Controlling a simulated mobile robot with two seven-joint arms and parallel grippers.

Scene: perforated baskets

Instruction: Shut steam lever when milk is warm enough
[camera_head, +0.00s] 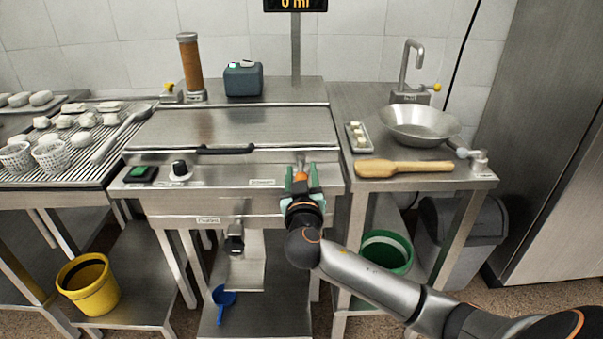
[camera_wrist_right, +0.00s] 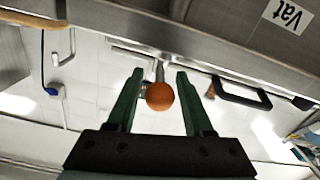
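The steam lever (camera_head: 300,177) has an orange ball knob and a metal stem. It sits at the right of the vat's front panel, and its knob (camera_wrist_right: 160,96) also shows in the right wrist view. My right gripper (camera_head: 302,172) is open with its green fingers on either side of the knob; a gap shows between the knob and each finger. The steel vat (camera_head: 230,128) has its flat lid down, with a black handle (camera_head: 225,150) at the front. Any milk inside is hidden. My left gripper is not in view.
A green-lit switch (camera_head: 141,174) and black dial (camera_head: 180,170) are on the vat's front. A black-handled tap (camera_head: 235,240) hangs below. At right, a table holds a metal bowl (camera_head: 419,125) and wooden paddle (camera_head: 404,168). A green bucket (camera_head: 386,250) stands beneath it.

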